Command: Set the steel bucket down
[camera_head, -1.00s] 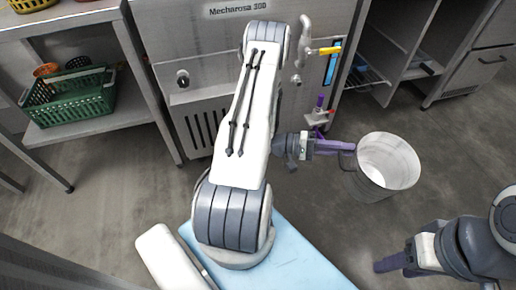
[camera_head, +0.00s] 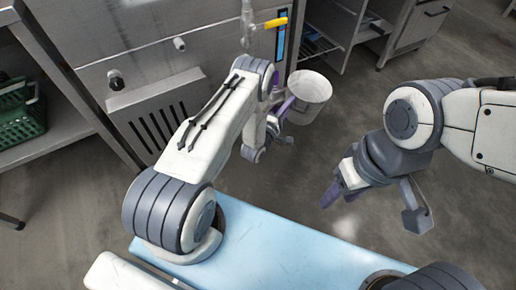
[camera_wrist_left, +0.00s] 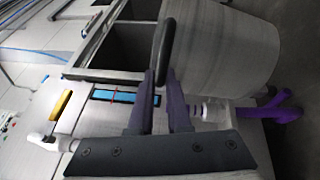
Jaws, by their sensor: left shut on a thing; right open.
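The steel bucket (camera_head: 308,98) is a pale metal pail, upright and open at the top, in front of the machine in the head view. My left gripper (camera_head: 284,110) is at its left side, partly hidden by my own arm. In the left wrist view the fingers (camera_wrist_left: 162,102) are shut on the bucket's dark handle (camera_wrist_left: 163,45), with the bucket wall (camera_wrist_left: 225,50) beside them. I cannot tell whether the bucket's base touches the floor. My right gripper (camera_head: 341,193) is open and empty, nearer to me and to the right of the bucket.
A steel machine (camera_head: 150,70) with a yellow lever (camera_head: 274,23) stands behind the bucket. A green basket (camera_head: 20,115) sits on a shelf at the left. Steel cabinets (camera_head: 415,25) stand at the back right.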

